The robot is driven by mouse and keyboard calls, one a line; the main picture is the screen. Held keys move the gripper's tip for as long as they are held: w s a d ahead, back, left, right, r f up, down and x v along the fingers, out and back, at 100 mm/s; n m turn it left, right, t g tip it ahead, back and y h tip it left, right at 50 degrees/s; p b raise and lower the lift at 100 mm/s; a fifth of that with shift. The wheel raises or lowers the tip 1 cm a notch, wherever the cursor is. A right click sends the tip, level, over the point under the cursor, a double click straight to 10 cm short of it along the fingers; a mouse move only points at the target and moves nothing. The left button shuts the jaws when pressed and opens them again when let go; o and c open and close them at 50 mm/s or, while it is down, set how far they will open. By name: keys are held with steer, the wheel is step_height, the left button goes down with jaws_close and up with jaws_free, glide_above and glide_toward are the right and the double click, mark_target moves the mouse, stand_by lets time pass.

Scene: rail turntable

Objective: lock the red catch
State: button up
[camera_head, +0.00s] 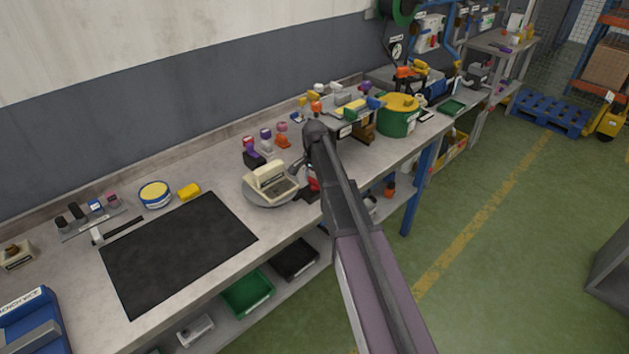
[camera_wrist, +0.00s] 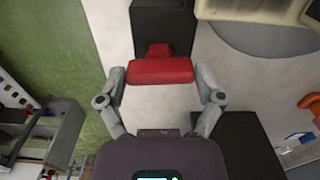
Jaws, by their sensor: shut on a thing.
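The red catch (camera_wrist: 160,71) has a wide red bar on a narrower red stem, in front of a black block (camera_wrist: 163,28). My gripper (camera_wrist: 161,78) has one finger at each end of the bar and is shut on it. In the head view a little of the red catch (camera_head: 313,184) shows beside my gripper (camera_head: 306,176), at the bench's front edge. The round grey turntable (camera_head: 262,202) is just left of it, carrying a cream box-shaped fixture (camera_head: 270,178). My arm hides part of the catch and its block.
A black mat (camera_head: 178,252) lies on the bench to the left. Small coloured parts (camera_head: 266,141) stand behind the turntable. A green round container with a yellow top (camera_head: 399,115) stands to the right. Bins (camera_head: 247,291) sit on the shelf below.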

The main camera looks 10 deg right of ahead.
stand_by(0.3)
steer(key=o, duration=0.9)
steer(key=shift+c, duration=0.2)
